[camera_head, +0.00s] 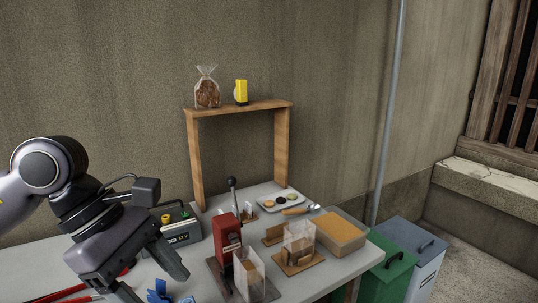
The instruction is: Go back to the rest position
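My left gripper (153,284) comes in from the left over the white table (345,270). Its two fingers point down and right and are spread apart, with nothing seen held between them. Small blue pieces (160,292) lie on the table below and beyond the fingers. My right gripper is not in view.
A red lever press (229,240) and clear holders (299,238) stand right of the gripper. A grey device (182,232) is behind it. A wooden shelf (238,107) bears a bag (207,90) and a yellow item (241,91). Green (388,268) and grey-blue bins (420,245) stand right.

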